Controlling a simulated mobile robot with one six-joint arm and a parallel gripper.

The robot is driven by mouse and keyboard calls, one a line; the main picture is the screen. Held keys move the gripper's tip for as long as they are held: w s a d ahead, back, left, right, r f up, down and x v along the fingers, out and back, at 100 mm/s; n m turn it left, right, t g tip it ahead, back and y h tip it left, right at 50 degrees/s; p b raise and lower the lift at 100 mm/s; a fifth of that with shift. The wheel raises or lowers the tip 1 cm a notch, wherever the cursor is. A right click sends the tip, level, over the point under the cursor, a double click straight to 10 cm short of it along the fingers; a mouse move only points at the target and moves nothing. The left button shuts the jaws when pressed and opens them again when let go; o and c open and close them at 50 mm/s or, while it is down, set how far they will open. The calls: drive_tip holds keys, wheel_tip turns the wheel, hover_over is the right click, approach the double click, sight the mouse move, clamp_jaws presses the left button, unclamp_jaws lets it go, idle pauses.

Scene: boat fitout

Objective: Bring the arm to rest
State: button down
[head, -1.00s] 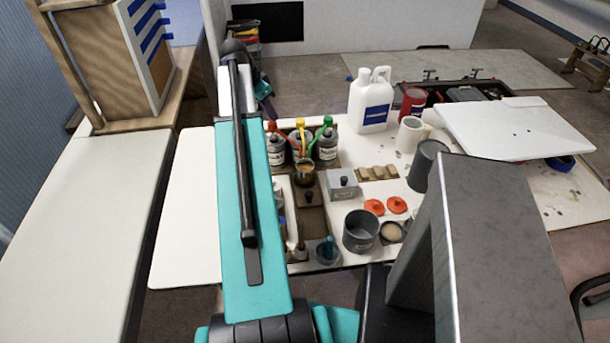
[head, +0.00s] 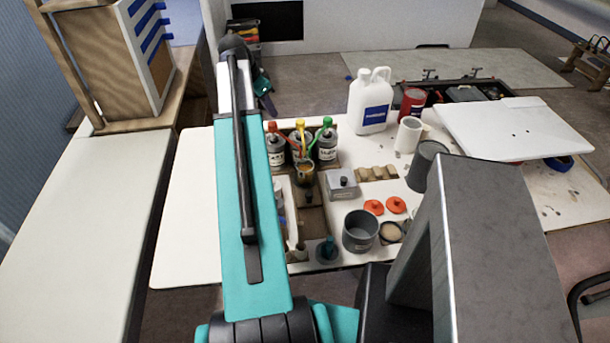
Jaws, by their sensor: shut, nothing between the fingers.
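My arm reaches up the left of the head view, its long teal link (head: 250,200) running from the shoulder at the bottom to the dark elbow near the top. Beyond the elbow, my teal and dark wrist end shows small and partly hidden. My gripper (head: 270,106) is the dark tip there, beyond the far edge of the workbench as seen in the picture. It is shut with nothing seen in it. Its fingers are too small to make out clearly.
The white workbench (head: 185,245) holds bottles with coloured tops (head: 327,150), a grey pot (head: 360,232), a white jug (head: 372,105) and a white panel (head: 515,128). A pale counter (head: 75,210) and wooden cabinet (head: 125,60) stand close on the left.

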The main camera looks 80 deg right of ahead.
drive_tip(key=shift+r, duration=0.65)
